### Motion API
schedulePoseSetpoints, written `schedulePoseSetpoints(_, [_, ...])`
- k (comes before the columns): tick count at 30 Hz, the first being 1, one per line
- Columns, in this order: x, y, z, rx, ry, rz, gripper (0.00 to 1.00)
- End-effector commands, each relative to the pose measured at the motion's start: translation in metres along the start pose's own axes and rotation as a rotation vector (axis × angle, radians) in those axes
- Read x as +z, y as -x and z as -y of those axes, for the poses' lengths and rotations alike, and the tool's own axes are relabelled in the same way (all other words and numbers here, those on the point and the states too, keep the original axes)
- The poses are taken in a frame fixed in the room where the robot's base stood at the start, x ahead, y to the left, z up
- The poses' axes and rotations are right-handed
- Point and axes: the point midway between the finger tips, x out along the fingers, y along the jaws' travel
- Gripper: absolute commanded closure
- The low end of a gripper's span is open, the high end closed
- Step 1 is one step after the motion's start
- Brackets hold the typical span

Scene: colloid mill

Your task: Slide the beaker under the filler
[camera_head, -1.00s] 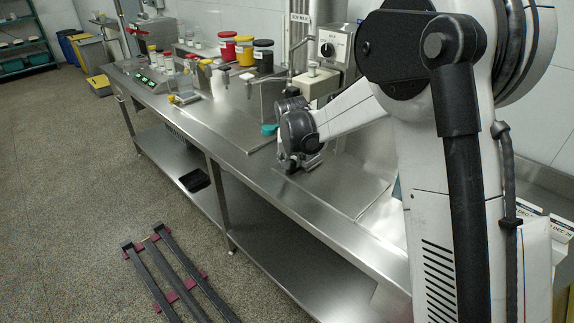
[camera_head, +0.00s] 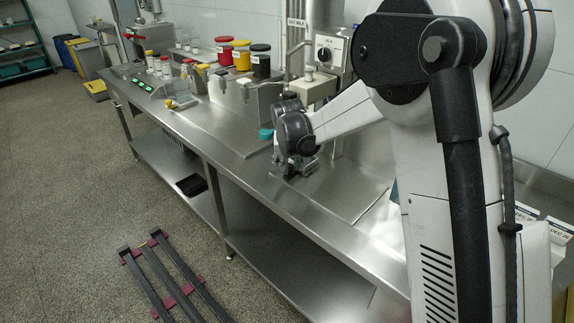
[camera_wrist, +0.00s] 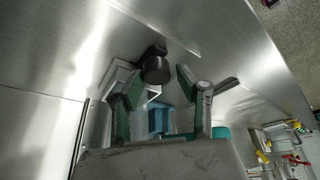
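My gripper (camera_wrist: 157,75) shows in the wrist view with its two green-padded fingers spread apart. A dark round cylinder (camera_wrist: 155,69) shows between the fingertips, and I cannot tell whether it is touched. A blue-teal thing (camera_wrist: 160,121) shows between the finger bases, partly hidden by the gripper body. I cannot make out the beaker for certain in either view. In the head view my gripper (camera_head: 297,165) is low over the steel bench, largely hidden by my wrist. A pale machine body with a nozzle area (camera_head: 312,88), perhaps the filler, stands behind it. Its outlet is hidden.
A teal round thing (camera_head: 265,134) is just left of my wrist. A control box with a dial (camera_head: 327,52) is above. The bench front is clear.

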Motion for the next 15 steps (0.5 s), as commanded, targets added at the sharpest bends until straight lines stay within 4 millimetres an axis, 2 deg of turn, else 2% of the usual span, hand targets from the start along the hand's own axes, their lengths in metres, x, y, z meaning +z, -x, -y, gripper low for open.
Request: schedulePoseSetpoints(15, [0.000,0.088,0.001,0.000,0.001,0.000,0.66])
